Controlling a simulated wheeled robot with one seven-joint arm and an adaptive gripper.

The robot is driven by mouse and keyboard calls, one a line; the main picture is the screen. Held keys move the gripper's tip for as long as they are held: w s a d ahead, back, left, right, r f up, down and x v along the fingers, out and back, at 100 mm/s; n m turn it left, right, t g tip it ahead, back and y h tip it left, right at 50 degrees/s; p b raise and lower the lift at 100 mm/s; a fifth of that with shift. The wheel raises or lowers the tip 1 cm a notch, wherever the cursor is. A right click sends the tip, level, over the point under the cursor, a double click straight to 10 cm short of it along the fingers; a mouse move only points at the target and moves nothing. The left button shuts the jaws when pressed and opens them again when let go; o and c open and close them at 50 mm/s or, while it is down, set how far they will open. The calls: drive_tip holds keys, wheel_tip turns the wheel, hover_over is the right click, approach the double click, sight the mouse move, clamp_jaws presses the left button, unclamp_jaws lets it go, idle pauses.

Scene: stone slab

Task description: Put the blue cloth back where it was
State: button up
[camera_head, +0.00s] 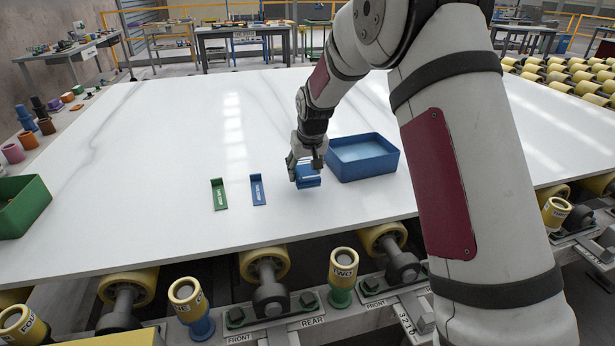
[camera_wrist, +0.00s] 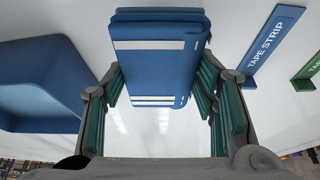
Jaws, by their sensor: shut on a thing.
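The blue cloth (camera_wrist: 155,70) is a folded blue block with white stripes. In the wrist view it sits between the two green-padded fingers of my gripper (camera_wrist: 160,92), which is shut on it. In the head view my gripper (camera_head: 306,166) points down, with the cloth (camera_head: 308,180) under it. The cloth seems to hang just above the white slab; the gap is hard to judge. A blue open tray (camera_head: 378,168) stands just right of it, apart from it. The tray also shows at the left of the wrist view (camera_wrist: 40,75).
A blue bracket marked TAPE STRIP (camera_wrist: 270,45) and a green bracket (camera_head: 219,194) lie left of my gripper; the blue one also shows in the head view (camera_head: 258,191). A green bin (camera_head: 22,205) stands at the far left edge. The slab (camera_head: 130,150) is otherwise clear.

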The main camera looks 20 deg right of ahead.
sight(307, 175)
drive_tip(key=shift+w+d+f, duration=0.1)
drive_tip(key=shift+w+d, duration=0.2)
drive_tip(key=shift+w, duration=0.2)
drive_tip(key=shift+w+d+f, duration=0.1)
drive_tip(key=shift+w+d, duration=0.2)
drive_tip(key=shift+w, duration=0.2)
drive_tip(key=shift+f, duration=1.6)
drive_tip(key=shift+f+b, duration=0.2)
drive_tip(key=shift+b, duration=0.1)
drive_tip(key=o, duration=1.1)
drive_tip(key=shift+o, duration=0.2)
